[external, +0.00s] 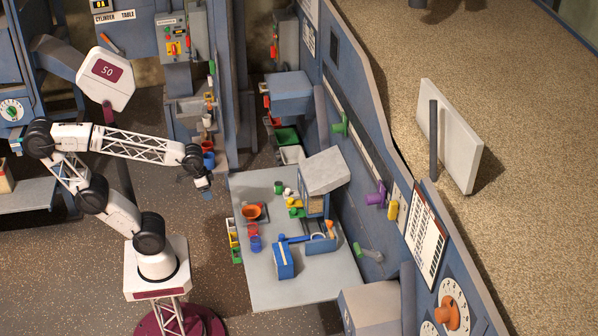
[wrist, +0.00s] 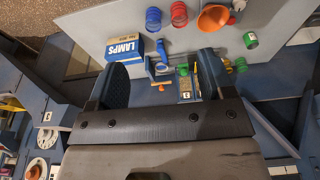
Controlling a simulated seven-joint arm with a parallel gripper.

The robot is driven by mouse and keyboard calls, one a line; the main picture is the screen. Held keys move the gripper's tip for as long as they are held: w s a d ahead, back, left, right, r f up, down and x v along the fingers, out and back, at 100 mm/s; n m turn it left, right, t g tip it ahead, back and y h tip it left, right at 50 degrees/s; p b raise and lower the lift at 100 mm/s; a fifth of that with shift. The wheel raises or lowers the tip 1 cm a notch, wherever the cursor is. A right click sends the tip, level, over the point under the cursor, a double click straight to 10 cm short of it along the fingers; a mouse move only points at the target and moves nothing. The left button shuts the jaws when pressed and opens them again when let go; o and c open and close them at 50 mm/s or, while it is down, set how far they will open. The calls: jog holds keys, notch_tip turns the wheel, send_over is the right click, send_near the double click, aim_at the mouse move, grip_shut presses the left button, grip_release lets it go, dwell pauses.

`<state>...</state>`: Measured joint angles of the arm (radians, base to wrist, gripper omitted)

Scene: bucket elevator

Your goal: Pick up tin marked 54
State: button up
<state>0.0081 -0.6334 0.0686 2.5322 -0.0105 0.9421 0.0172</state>
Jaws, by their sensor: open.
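A small green tin (wrist: 250,40) with a pale label lies in the upper right of the wrist view; its number is too small to read for certain. A small green item (external: 278,187), which looks like the same tin, is near the far edge of the grey table (external: 290,291) in the external view. My gripper (external: 203,186) hangs left of the table, apart from everything on it. In the wrist view my gripper (wrist: 162,76) has its two fingers wide apart with nothing held between them.
The table's near end is clear.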

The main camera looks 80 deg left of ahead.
jog(key=m+y, duration=1.2)
jog(key=m, duration=0.5)
send_over(279, 188)
jog(key=s+d, duration=0.6)
jog(key=s, duration=0.4)
notch_tip(279, 188, down, 18)
jog(key=w+f+m+t, duration=0.1)
jog(key=w+f+m, duration=0.1)
jog(key=f, duration=0.1)
jog(key=w+a+f+m+t, duration=0.1)
jog(key=w+f+m, duration=0.1)
jog(key=w+a+f+m+t, duration=0.1)
jog(key=w+f+m, duration=0.1)
jog(key=f, duration=0.1)
jog(key=shift+f+t, duration=0.3)
jog(key=shift+w+f+m+t, duration=0.3)
jog(key=shift+w+f+m, duration=0.1)
jog(key=shift+f, duration=0.15)
jog(key=shift+x, duration=1.3)
